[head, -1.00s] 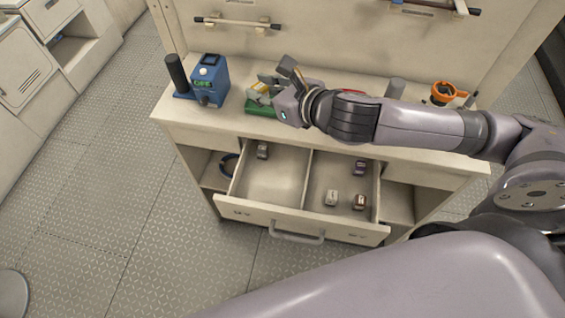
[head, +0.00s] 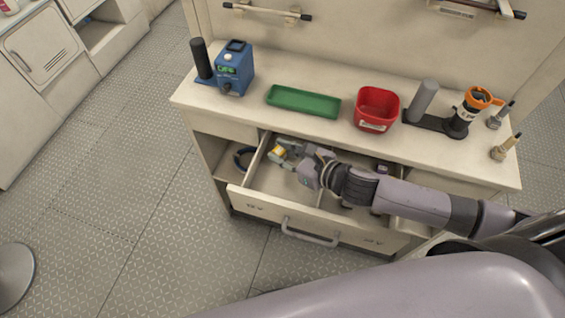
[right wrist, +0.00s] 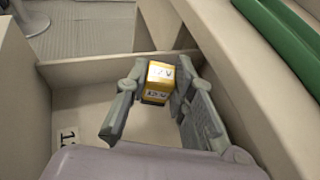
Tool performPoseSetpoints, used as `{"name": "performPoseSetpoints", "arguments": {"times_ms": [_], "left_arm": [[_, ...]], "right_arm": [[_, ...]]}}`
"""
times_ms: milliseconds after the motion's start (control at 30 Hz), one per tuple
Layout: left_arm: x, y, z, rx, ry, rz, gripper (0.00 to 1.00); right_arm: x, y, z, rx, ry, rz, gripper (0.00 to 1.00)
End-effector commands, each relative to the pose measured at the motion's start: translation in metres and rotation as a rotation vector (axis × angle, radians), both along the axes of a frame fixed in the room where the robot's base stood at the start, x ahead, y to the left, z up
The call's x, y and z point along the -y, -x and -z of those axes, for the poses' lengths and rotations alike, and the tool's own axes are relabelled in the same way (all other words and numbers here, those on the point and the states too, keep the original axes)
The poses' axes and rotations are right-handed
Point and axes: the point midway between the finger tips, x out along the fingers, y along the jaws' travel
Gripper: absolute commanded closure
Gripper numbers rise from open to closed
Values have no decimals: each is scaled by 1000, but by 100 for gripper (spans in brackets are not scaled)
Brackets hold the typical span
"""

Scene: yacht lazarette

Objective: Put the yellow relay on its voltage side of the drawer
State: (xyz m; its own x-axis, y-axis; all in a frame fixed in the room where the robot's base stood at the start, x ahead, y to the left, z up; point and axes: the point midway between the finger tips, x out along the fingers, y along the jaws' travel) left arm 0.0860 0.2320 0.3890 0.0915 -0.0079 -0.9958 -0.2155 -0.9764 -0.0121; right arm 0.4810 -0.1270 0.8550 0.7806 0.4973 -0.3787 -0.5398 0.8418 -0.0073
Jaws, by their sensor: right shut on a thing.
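The yellow relay (head: 279,152) is between the fingers of my right gripper (head: 284,152). In the right wrist view the relay (right wrist: 157,82) shows "12 V" on two faces, and the fingers press on its sides. The gripper is at the back of the left compartment of the open drawer (head: 308,225). I cannot tell whether the relay touches the drawer floor. The drawer front has a left label (head: 255,206), apparently "12V", and a right label (head: 373,242), apparently "24V". My arm hides part of the right compartment. My left gripper is out of view.
On the bench stand a blue device (head: 233,70), an empty green tray (head: 303,101), a red bin (head: 375,108) and an orange-topped tool (head: 475,100). Dark relays (head: 380,190) show in the right compartment. The drawer walls and bench edge surround my gripper closely.

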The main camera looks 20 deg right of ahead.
Motion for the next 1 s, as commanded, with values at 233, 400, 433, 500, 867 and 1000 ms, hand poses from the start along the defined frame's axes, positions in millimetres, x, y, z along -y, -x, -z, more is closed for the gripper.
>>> {"name": "performPoseSetpoints", "arguments": {"times_ms": [233, 400, 433, 500, 867, 1000], "left_arm": [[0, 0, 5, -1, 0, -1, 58], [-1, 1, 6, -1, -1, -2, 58], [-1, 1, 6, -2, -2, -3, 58], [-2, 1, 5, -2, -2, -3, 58], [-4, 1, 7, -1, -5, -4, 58], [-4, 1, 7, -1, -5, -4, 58]], "right_arm": [[0, 0, 32, -2, -1, 2, 99], [0, 0, 45, 0, -1, 0, 99], [0, 0, 46, 1, -1, 0, 99], [0, 0, 45, 1, -1, 0, 99], [0, 0, 48, 1, 0, 0, 71], [0, 0, 48, 0, 0, 0, 62]]}}
